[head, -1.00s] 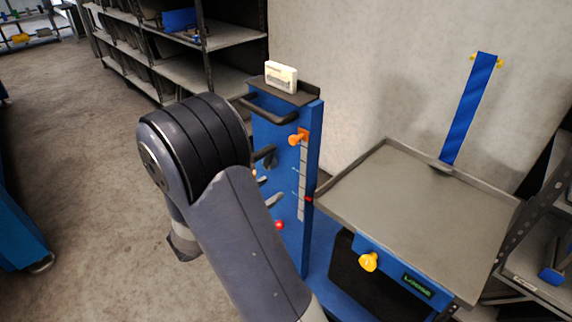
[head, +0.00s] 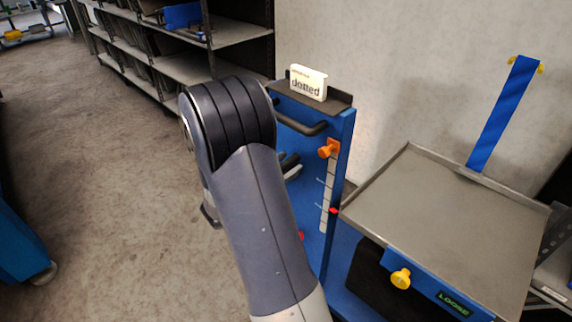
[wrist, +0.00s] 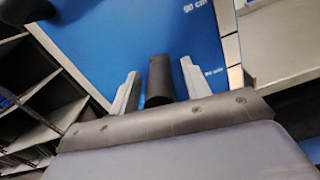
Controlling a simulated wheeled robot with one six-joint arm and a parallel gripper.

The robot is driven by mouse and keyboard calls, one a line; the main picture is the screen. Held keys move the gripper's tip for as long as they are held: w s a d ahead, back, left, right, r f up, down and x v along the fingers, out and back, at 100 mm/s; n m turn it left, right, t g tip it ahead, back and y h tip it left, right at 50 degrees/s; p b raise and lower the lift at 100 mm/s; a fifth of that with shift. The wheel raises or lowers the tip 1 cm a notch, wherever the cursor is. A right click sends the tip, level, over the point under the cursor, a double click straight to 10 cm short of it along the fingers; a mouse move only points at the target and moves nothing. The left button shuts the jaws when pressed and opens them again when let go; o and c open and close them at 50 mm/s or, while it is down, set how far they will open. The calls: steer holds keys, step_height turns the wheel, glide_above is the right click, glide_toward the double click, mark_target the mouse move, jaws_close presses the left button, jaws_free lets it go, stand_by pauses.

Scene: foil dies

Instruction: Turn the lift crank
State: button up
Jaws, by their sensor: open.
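The lift is a blue column (head: 345,150) with a scale, an orange knob (head: 328,148) and a red pointer (head: 333,211). In the wrist view a dark cylindrical grip (wrist: 159,80), which looks like the crank's handle, stands between the two pale fingers of my gripper (wrist: 160,85). The fingers are open, with a gap on each side of the grip. In the head view my arm covers most of the crank and part of my gripper (head: 291,167), which is at the column's front face.
A grey tray table (head: 440,215) with a yellow knob (head: 401,278) and a "LOOSE" display (head: 454,303) stands right of the column. A white "dotted" card (head: 309,82) sits on top, above a dark handlebar (head: 300,123).

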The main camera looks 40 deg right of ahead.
steer(key=shift+d, duration=0.2)
steer(key=shift+c, duration=0.2)
jaws_close()
stand_by(0.4)
